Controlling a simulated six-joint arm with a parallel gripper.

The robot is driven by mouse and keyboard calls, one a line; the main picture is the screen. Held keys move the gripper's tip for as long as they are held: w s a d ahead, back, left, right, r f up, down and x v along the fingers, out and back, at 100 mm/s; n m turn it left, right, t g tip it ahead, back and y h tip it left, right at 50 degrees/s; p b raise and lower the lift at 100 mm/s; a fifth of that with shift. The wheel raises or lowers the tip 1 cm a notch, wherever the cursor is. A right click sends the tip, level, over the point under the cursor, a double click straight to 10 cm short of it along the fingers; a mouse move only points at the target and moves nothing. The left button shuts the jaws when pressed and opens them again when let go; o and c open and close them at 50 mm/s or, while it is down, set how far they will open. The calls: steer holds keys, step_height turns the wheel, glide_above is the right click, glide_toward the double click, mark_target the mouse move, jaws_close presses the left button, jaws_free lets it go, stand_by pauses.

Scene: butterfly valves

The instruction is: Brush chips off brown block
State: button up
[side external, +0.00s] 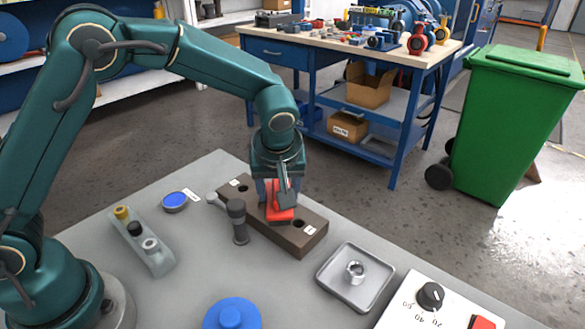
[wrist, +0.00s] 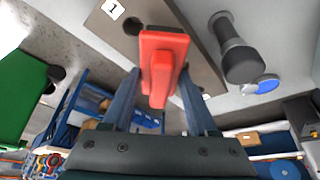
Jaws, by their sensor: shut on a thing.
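The brown block (side external: 297,238) is a long flat bar with dark holes and white labels, lying on the grey table. It also shows in the wrist view (wrist: 95,22). My gripper (side external: 279,192) is over the middle of the block and shut on a red brush (side external: 281,214). In the wrist view the red brush (wrist: 160,65) sits between the two fingers of my gripper (wrist: 157,92). The brush's lower end is at the block's top face; I cannot tell if it touches. No chips can be made out on the block, and bristles are not visible.
A dark grey upright handle (side external: 238,220) stands close in front of the block. A metal tray (side external: 328,270) with a nut (side external: 355,272) lies right of it. A stand with knobs (side external: 160,262), a blue disc (side external: 175,200), a blue knob (side external: 232,315) and a dial panel (side external: 400,310) are around.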

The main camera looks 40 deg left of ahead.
steer(key=d, duration=0.3)
steer(key=shift+d, duration=0.2)
steer(key=shift+s, duration=0.35)
steer(key=a, duration=0.4)
steer(key=shift+d, duration=1.85)
steer(key=shift+d+r, duration=0.1)
steer(key=shift+d, duration=0.1)
steer(key=shift+r, duration=4)
